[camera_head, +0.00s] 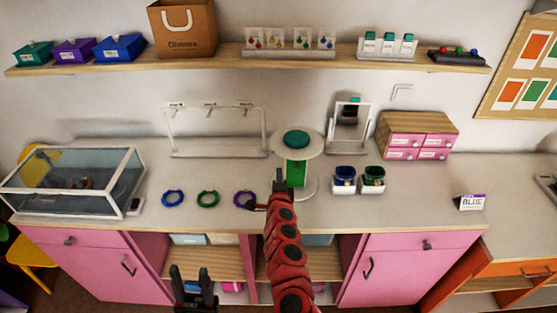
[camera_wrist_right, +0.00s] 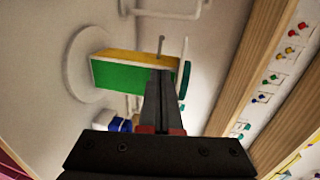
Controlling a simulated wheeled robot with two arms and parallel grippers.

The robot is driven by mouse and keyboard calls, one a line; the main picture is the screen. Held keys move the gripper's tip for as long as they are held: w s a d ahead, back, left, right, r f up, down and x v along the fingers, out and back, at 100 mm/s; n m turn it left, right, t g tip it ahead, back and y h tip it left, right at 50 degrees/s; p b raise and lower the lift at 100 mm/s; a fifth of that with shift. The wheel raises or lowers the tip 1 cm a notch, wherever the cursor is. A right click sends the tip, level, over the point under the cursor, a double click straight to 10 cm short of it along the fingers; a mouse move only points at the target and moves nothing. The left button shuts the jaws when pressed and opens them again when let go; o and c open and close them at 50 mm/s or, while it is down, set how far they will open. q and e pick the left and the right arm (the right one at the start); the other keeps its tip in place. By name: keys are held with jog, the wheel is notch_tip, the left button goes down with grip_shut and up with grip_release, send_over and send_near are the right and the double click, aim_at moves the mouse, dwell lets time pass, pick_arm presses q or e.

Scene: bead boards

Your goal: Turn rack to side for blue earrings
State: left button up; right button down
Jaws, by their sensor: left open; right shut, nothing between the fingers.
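The rack (camera_head: 296,172) stands at the middle of the counter, with a green side facing front, a pale round disc above and a teal top. In the right wrist view the rack (camera_wrist_right: 125,75) shows a green face and a narrower yellow face. My right gripper (camera_head: 279,178) is shut and empty, close in front of the green side; the wrist view shows its fingertips (camera_wrist_right: 160,76) overlapping the rack, but contact cannot be told. No blue side shows. My left gripper (camera_head: 193,273) is open and empty, low in front of the cabinets. Earring cards (camera_head: 290,39) stand on the shelf.
A card reading BLUE (camera_head: 472,202) stands at the counter's right. Blue (camera_head: 173,198), green (camera_head: 208,198) and purple (camera_head: 240,199) bracelets lie left of the rack. Watch stands (camera_head: 344,182) and a mirror (camera_head: 349,125) are to its right. A glass case (camera_head: 75,181) fills the left end.

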jog(key=w+f+b, duration=0.2)
jog(key=w+b, duration=0.1)
jog(key=w, duration=0.7)
jog(key=shift+w+f+b, duration=0.15)
jog(key=shift+w+b, duration=0.2)
jog(key=shift+w, duration=0.05)
jog(key=shift+a, duration=0.1)
dwell(0.3)
